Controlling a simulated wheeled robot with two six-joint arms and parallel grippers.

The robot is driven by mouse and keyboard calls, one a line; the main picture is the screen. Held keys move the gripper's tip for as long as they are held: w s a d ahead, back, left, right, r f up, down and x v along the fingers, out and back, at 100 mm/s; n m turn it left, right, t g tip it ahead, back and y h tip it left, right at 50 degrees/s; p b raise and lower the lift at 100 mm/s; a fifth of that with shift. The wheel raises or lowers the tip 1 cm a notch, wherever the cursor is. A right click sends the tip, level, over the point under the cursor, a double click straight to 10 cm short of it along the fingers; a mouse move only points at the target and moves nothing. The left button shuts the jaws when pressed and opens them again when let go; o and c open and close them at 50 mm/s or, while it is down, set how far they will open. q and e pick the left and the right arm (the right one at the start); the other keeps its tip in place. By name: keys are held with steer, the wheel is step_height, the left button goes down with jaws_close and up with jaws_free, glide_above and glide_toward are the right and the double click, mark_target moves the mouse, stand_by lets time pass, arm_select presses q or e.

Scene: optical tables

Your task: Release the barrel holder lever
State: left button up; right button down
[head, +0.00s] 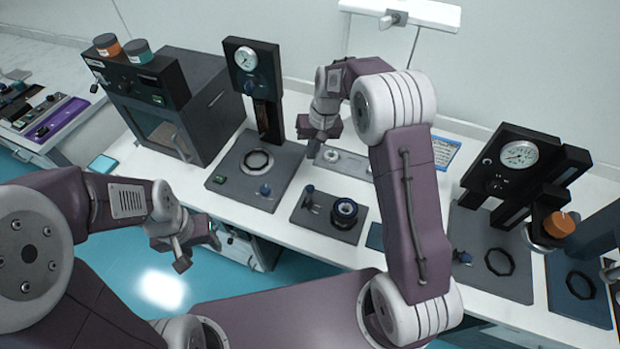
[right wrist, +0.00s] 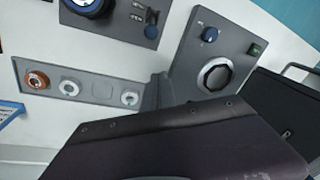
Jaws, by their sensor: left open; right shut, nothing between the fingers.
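The barrel holder is a dark grey plate (head: 322,229) on the white table, with a round black and blue ring clamp (head: 344,211). A small upright lever with a blue knob (head: 309,190) stands on its left part. In the right wrist view the lever's blue knob (right wrist: 151,31) is near the top, and the ring clamp (right wrist: 88,4) is cut off by the top edge. My right gripper (head: 319,140) is shut and empty, behind the plate and apart from the lever. My left gripper (head: 196,250) is open and empty, left of and in front of the table.
A gauge stand (head: 252,85) rises left of my right gripper; a dark housing (right wrist: 190,145) fills the lower right wrist view. A grey strip with ring fittings (head: 348,163) lies behind the holder. An oven (head: 185,105) stands left, another gauge stand (head: 515,165) right.

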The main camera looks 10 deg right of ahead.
mark_target(309, 193)
steer(key=f, duration=0.3)
steer(key=a+f+p, duration=0.1)
steer(key=f, duration=0.5)
steer(key=shift+w+a+f+p, duration=0.2)
steer(key=shift+w+f+p, duration=0.15)
steer(key=s, duration=0.1)
steer(key=s+r+p, duration=0.1)
steer(key=s, duration=0.1)
steer(key=shift+s, duration=0.4)
steer(key=shift+w+f, duration=0.1)
steer(key=shift+w, duration=0.05)
